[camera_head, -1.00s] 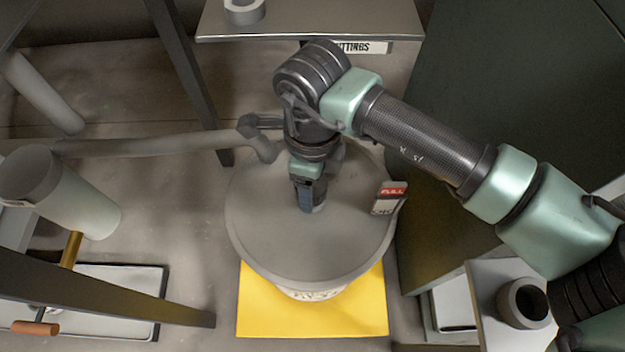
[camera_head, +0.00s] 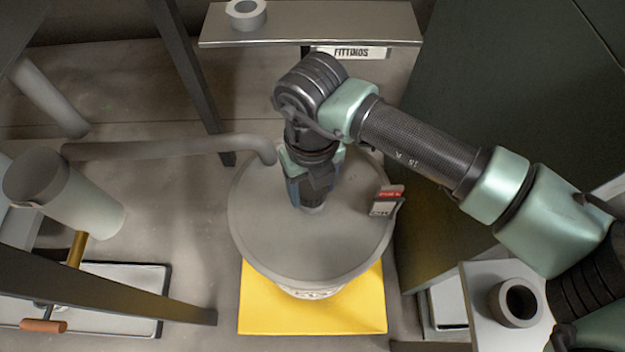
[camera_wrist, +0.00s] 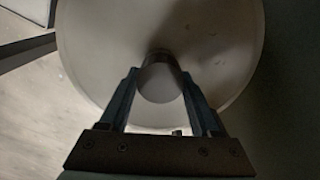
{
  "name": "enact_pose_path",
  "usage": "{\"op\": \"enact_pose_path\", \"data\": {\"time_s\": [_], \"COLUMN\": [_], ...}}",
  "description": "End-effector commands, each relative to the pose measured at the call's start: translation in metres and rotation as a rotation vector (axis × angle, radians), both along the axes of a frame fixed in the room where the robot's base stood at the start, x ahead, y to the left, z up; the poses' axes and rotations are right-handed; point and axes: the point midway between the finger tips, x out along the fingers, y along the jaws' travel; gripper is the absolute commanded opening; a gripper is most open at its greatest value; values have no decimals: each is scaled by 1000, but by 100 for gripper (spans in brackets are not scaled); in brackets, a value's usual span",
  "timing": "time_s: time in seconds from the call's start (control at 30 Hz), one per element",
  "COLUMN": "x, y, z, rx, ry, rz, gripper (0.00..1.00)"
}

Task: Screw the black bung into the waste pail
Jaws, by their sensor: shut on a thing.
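The waste pail (camera_head: 270,240) is a wide grey round-topped drum, and its lid also fills the wrist view (camera_wrist: 210,45). My gripper (camera_head: 312,207) points down at the upper middle of the lid. In the wrist view my gripper (camera_wrist: 160,82) is shut on a dark rounded piece, the bung (camera_wrist: 160,83), at the lid. The bung's lower end and any opening beneath it are hidden, so I cannot tell how deep it sits.
The pail stands over a yellow mat (camera_head: 265,315). A grey hose (camera_head: 170,147) reaches the lid's back left edge. A red and white tag (camera_head: 387,200) stands at its right edge. A fittings shelf (camera_head: 345,25) is behind, and a grey ring (camera_head: 518,302) sits at right.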

Motion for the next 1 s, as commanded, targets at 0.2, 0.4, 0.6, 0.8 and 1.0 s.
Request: {"op": "enact_pose_path", "data": {"time_s": [0.2, 0.4, 0.6, 0.8, 1.0], "x": [-1, -1, -1, -1, -1], "y": [1, 1, 1, 1, 1], "z": [1, -1, -1, -1, -1], "rx": [1, 2, 2, 1, 1], "ry": [3, 2, 2, 1, 1], "rz": [-279, -377, -375, -374, -369], "gripper": [6, 6, 67, 89, 89]}}
